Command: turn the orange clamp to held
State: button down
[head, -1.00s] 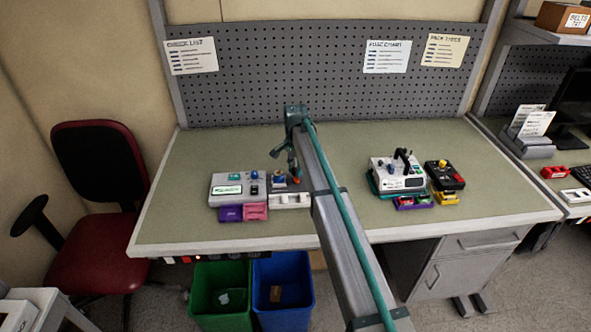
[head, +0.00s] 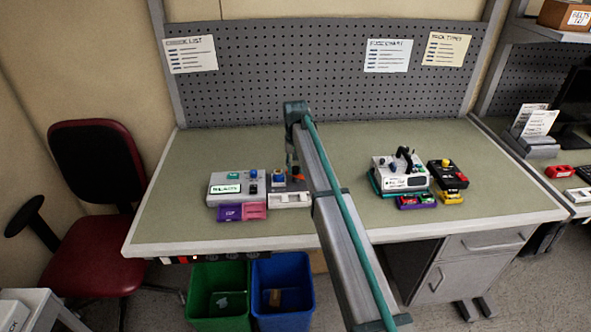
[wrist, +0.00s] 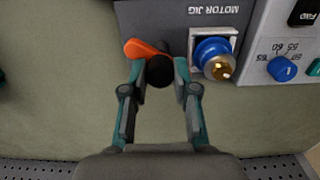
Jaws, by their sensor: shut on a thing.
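The orange clamp (wrist: 143,48) shows in the wrist view on the grey motor jig (wrist: 190,14), with its orange lever pointing left in the picture. A dark round knob (wrist: 160,72) lies beside the lever. My gripper (wrist: 159,70) has its fingers on both sides of this knob and is shut on the clamp there. In the head view the gripper (head: 292,163) is at the right end of the left device, and the orange clamp (head: 296,170) is a small patch partly hidden by my arm. The fingertip contact is partly hidden.
A blue motor with a brass tip (wrist: 214,58) sits close right of the clamp. Another device (head: 400,175) stands to the right. The back of the bench is clear.

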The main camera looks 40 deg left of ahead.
aim_at(295, 168)
jog(key=n+b, duration=0.1)
jog(key=n, duration=0.5)
jog(key=shift+n, duration=0.4)
dwell(0.3)
jog(key=c, duration=0.9)
grip_release()
jog(key=shift+r, duration=0.15)
notch_tip(295, 168, up, 12)
jog(key=shift+f, duration=0.1)
